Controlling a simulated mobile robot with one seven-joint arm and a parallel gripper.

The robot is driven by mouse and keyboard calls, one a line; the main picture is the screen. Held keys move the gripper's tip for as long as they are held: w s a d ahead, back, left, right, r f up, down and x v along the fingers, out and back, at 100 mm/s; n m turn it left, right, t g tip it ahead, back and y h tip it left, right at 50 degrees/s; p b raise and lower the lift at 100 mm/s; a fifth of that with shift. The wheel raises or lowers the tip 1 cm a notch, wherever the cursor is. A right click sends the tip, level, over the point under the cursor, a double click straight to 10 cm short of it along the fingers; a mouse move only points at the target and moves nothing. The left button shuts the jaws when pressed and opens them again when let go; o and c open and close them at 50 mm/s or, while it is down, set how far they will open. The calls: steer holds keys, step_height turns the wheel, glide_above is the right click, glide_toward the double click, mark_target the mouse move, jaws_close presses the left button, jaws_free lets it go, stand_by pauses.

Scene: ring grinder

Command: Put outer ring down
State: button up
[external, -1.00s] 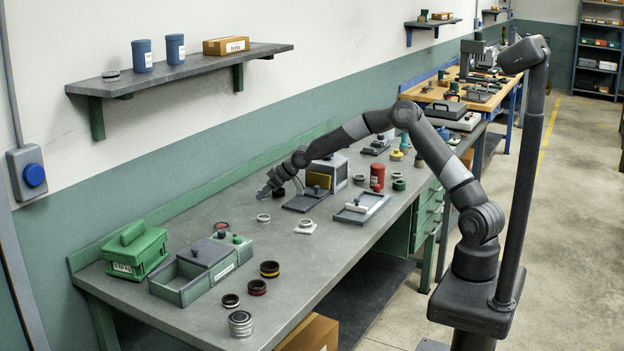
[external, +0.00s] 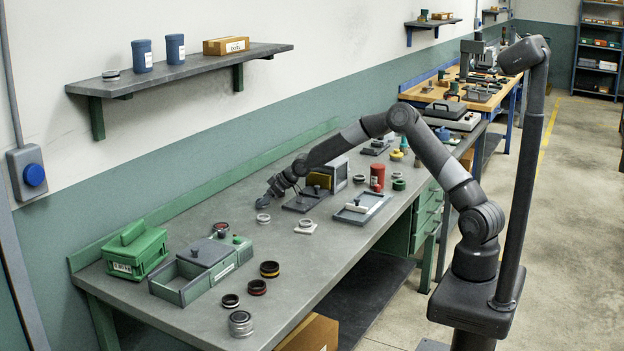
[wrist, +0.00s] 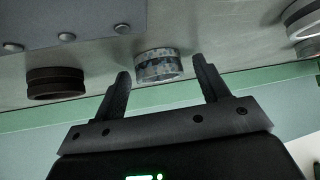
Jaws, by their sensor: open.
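In the wrist view my gripper (wrist: 160,80) is open. A silver ring with a dark patterned band (wrist: 158,65) stands on the worktop between and just beyond its fingertips, with gaps visible on both sides. In the external view my gripper (external: 269,197) is low over the worktop near its back edge, close to a silver ring (external: 263,218); this seems to be the same ring. The frames do not show for sure which ring is the outer ring.
In the wrist view a dark brown ring (wrist: 55,83) is at left and a pale ring (wrist: 302,18) at upper right. A grey plate (wrist: 60,22) is near. The green box (external: 135,250) and open grey tray (external: 190,285) stand toward the near end of the bench (external: 200,212).

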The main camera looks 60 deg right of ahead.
steer(key=shift+s+r, duration=0.1)
steer(key=shift+r, duration=0.2)
steer(key=v, duration=1)
steer(key=shift+d, duration=0.15)
steer(key=s+r+g+h, duration=0.1)
steer(key=s+r, duration=0.3)
steer(key=s, duration=0.5)
steer(key=s+a+r+m+h, duration=0.15)
steer(key=s+r, duration=0.35)
steer(key=s, duration=0.5)
steer(key=s+r+n+g+h, duration=0.15)
steer(key=s+r, duration=0.25)
steer(key=s, duration=0.5)
steer(key=s+m+y, duration=0.1)
steer(key=s+m, duration=0.2)
steer(key=s, duration=1.8)
steer(key=shift+d+y, duration=0.3)
steer(key=shift+d, duration=0.15)
